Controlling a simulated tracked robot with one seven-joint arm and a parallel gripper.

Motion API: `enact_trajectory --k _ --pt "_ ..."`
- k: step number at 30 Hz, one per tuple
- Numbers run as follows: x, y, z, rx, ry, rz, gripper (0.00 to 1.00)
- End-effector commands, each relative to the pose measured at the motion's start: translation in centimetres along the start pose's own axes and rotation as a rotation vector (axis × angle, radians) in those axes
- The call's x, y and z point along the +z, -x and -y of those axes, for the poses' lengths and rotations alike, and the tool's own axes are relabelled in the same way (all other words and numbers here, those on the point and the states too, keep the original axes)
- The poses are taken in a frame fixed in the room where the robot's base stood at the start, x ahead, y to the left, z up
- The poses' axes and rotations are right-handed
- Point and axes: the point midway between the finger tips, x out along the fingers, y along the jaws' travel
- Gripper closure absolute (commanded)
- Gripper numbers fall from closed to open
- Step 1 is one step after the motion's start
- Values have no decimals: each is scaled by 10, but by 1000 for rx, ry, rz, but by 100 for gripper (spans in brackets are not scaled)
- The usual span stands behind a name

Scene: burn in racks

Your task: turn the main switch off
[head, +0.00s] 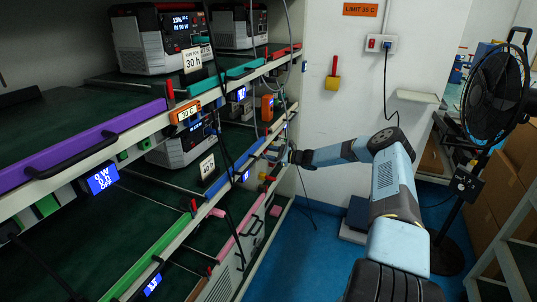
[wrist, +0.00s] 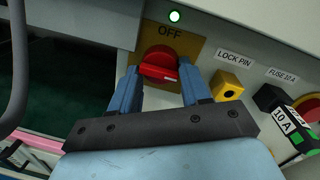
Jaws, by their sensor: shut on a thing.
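The main switch (wrist: 158,62) is a red rotary knob on a yellow plate in the wrist view. The word OFF is printed on the plate above it. The knob's grip lies roughly crosswise, with a pale mark near its right end. My gripper (wrist: 160,85) has its blue fingers on the left and right ends of the knob and is shut on it. A lit greenish-white lamp (wrist: 175,16) is above the plate. In the head view my gripper (head: 290,155) is at the far end of the rack, and the switch cannot be made out there.
Right of the switch are a yellow lock pin block (wrist: 226,86) and a black fuse holder (wrist: 270,98) with a 10 A tag. A grey cable (wrist: 15,65) hangs at the left.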

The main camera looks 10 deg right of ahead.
Motion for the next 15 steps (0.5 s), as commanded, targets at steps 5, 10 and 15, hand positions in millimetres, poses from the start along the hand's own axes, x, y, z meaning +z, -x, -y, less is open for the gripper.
enact_trajectory --k 5,10,15 --pt "0 0 2 -2 1 -1 84" --pt "1 0 2 -2 17 -2 84" --pt "1 0 3 0 79 -7 84"
